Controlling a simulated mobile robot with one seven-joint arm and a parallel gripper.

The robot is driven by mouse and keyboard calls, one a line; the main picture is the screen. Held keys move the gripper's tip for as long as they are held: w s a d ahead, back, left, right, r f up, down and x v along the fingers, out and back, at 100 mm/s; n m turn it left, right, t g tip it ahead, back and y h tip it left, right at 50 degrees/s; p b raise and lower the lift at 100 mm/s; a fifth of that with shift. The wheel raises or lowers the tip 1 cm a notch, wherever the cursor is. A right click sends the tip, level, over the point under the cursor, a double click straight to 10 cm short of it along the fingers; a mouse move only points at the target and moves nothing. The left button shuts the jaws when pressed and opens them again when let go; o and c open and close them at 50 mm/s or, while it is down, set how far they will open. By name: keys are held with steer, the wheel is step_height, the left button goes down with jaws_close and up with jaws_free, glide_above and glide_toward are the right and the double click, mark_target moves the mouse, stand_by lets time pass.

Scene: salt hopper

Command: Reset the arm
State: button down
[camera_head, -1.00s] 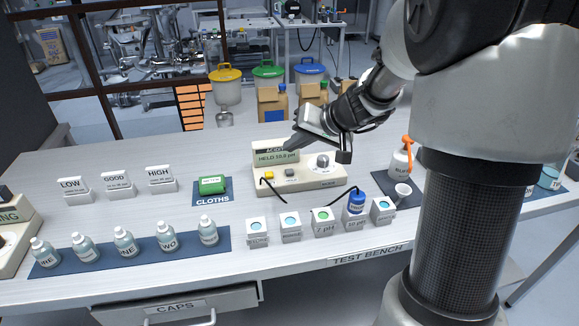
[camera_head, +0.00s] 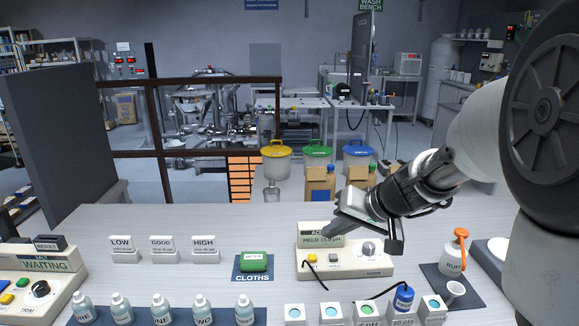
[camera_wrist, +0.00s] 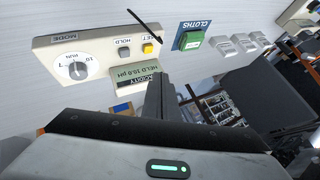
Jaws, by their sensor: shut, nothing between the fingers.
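My gripper (camera_head: 337,211) is at the end of my arm, which comes in from the right in the head view. It is shut and empty. It hangs above and behind the acidity meter (camera_head: 345,268), whose display reads HELD 10.0 pH; the gripper partly covers the display's top in the head view. In the wrist view the closed fingers (camera_wrist: 157,100) show in the middle, and the meter (camera_wrist: 85,75) lies upside down beyond them with its yellow button, HOLD button and dial. I cannot tell if the fingers touch the meter; they look apart from it.
A green cloth pack (camera_head: 254,262) lies on the blue CLOTHS mat. LOW, GOOD and HIGH blocks stand at left. Several bottles (camera_head: 161,309) and small cups (camera_head: 330,314) line the front. A blue-capped probe (camera_head: 403,298) and an orange-topped bottle (camera_head: 453,256) stand at right.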

steer(key=s+a+r+n+g+h, duration=0.1)
steer(key=s+a+r, duration=0.1)
steer(key=s, duration=0.5)
steer(key=s+a+r+h, duration=0.1)
steer(key=s+r, duration=0.2)
steer(key=s, duration=0.4)
steer(key=s+d+r+h+p, duration=0.1)
steer(key=s+d+h, duration=0.35)
steer(key=s, duration=0.65)
step_height(320, 180, up, 12)
steer(key=y+p, duration=0.1)
steer(key=p, duration=1.1)
steer(key=shift+w+d+r, duration=0.15)
steer(key=shift+r, duration=0.05)
